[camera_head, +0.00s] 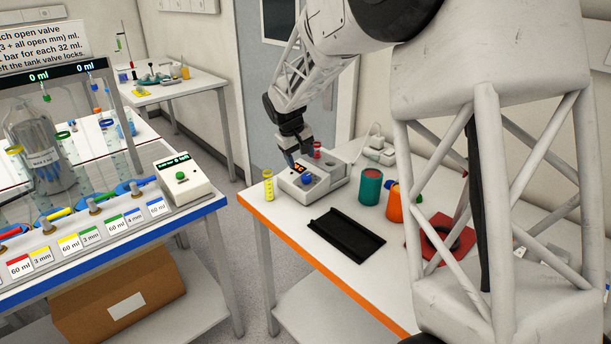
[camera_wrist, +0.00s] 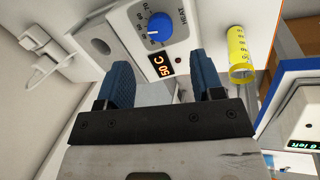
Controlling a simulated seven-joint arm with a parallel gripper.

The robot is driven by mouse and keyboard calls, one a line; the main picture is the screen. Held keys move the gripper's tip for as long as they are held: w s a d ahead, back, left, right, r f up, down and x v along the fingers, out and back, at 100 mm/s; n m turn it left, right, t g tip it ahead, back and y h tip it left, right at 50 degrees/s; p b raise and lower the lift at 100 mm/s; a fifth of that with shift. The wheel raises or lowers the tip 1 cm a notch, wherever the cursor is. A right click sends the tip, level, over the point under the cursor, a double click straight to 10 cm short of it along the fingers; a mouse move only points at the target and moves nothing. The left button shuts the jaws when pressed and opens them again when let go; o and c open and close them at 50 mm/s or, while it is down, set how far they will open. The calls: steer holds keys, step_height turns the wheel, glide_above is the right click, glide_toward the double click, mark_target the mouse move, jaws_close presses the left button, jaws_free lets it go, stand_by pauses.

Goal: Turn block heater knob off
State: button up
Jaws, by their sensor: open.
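The block heater (camera_head: 318,186) is a white box on the orange-edged table in the head view. Its blue knob (camera_head: 307,179) is on the sloped front, beside a small lit orange display. In the wrist view the blue knob (camera_wrist: 159,27) sits on a dial with numbers and the word HEAT, and the display (camera_wrist: 164,64) reads 50 C. A small dark red dot is beside the display. My gripper (camera_head: 297,160) is over the heater, close to the knob. In the wrist view my gripper (camera_wrist: 162,85) has its blue fingers apart with nothing between them; the knob is beyond the fingertips, not touched.
A yellow tube (camera_head: 268,184) stands left of the heater. A black tray (camera_head: 346,236) lies in front. A teal cup (camera_head: 370,187) and an orange cup (camera_head: 396,203) stand to the right. A red-capped item (camera_head: 317,149) is behind the heater. A white box with a green button (camera_head: 182,180) is on the left bench.

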mark_target(306, 176)
steer(key=shift+f, duration=0.1)
steer(key=shift+x, duration=3.85)
steer(key=c, duration=0.9)
